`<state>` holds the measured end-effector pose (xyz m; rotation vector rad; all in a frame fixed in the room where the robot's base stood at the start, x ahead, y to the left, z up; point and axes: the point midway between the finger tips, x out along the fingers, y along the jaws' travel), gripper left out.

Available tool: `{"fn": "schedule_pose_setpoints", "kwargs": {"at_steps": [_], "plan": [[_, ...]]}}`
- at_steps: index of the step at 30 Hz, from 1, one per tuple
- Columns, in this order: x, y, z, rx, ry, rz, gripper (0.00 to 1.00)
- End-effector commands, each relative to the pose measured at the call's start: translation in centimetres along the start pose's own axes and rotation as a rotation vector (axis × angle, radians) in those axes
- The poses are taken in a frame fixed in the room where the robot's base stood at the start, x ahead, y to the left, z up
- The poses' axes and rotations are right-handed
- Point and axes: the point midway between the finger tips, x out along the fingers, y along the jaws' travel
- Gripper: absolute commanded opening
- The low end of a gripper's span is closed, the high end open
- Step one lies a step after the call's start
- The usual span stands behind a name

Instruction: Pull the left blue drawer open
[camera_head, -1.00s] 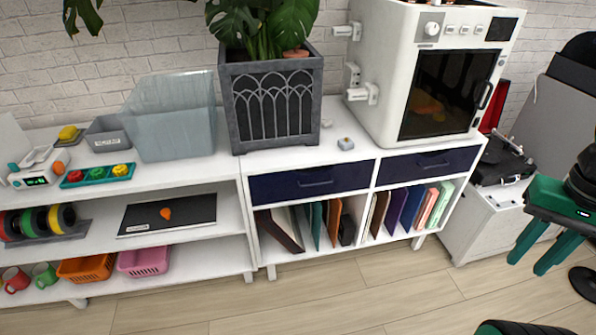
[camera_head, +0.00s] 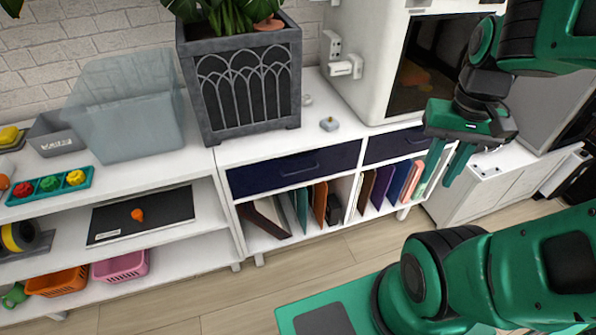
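The left blue drawer (camera_head: 294,169) is dark navy with a dark bar handle (camera_head: 299,169) across its front. It looks shut, flush in the white cabinet (camera_head: 226,151) under the planter. The right blue drawer (camera_head: 396,145) is beside it, also shut, and my gripper partly covers its right end. My gripper (camera_head: 447,166) has two green fingers pointing down with a gap between them. It is open and empty, in front of the right drawer's right end, to the right of the left drawer and apart from its handle.
Folders (camera_head: 384,186) stand in the open shelf below the drawers. A grey planter (camera_head: 248,90) and a white machine (camera_head: 372,75) stand on top. A white shelf unit (camera_head: 207,220) adjoins at left. Wooden floor (camera_head: 240,306) in front is clear.

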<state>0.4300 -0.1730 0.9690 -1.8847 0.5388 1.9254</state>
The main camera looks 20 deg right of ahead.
Motion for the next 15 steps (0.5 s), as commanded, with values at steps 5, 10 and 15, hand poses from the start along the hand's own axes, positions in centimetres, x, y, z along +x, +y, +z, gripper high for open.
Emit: {"fn": "schedule_pose_setpoints", "kwargs": {"at_steps": [5,10,15], "plan": [[-0.1,0.1,0.2,-0.023,-0.008,-0.003,0.27],[1.4,-1.3,-2.3,-0.092,-0.067,-0.008,0.27],[4.1,-3.1,-5.2,-0.181,-0.140,-0.049,0.27]]}}
